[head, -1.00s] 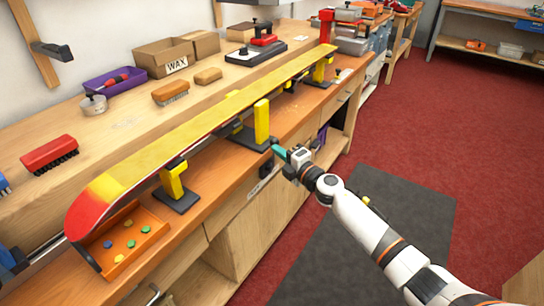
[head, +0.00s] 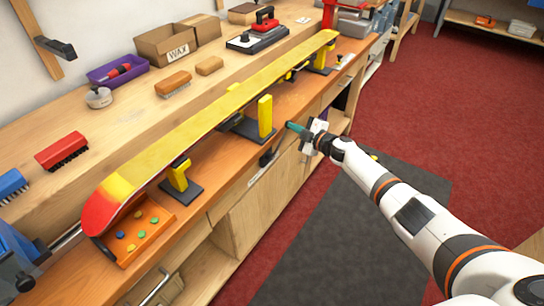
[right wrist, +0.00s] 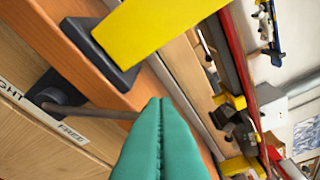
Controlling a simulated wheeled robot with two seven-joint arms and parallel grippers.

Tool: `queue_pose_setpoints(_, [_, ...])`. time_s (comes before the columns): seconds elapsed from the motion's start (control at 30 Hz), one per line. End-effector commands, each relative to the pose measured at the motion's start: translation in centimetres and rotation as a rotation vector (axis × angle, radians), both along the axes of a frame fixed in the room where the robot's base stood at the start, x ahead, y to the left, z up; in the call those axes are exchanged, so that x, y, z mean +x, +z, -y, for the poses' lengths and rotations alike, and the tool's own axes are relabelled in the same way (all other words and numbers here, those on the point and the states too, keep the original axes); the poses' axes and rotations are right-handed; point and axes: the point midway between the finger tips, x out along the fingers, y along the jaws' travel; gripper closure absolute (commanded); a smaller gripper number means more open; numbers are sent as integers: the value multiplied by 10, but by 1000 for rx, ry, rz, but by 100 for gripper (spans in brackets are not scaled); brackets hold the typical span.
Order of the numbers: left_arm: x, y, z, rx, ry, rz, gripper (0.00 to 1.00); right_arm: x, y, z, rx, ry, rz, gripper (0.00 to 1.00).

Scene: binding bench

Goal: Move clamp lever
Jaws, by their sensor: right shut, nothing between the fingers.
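The clamp lever shows as a dark hub (head: 266,158) on the bench's front edge in the head view. In the right wrist view its black hub (right wrist: 58,92) carries a thin rod (right wrist: 100,111) that runs right toward my fingers; its far end is hidden behind them or meets them, I cannot tell which. A white label strip (right wrist: 20,97) beside it reads "GHT" at one end and "FREE" at the other. The rod lies nearer "FREE". My right gripper (head: 290,126), with green fingers, is shut and empty, right of the hub. My left gripper is out of view.
A yellow and red board (head: 200,120) lies on yellow supports above the bench. A yellow upright (head: 265,117) on a black base stands close to my right gripper. An orange tray (head: 150,235) holds small coloured pieces.

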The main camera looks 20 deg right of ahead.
Motion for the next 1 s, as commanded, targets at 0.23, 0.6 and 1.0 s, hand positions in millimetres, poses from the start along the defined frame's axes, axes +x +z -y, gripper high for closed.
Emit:
queue_pose_setpoints(0.23, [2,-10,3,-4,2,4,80,3,-7,4,3,-1,-3,100])
queue_pose_setpoints(0.6, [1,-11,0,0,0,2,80,4,-7,6,1,-3,-4,100])
queue_pose_setpoints(1.0, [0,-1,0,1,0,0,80,2,1,7,0,-4,-4,100])
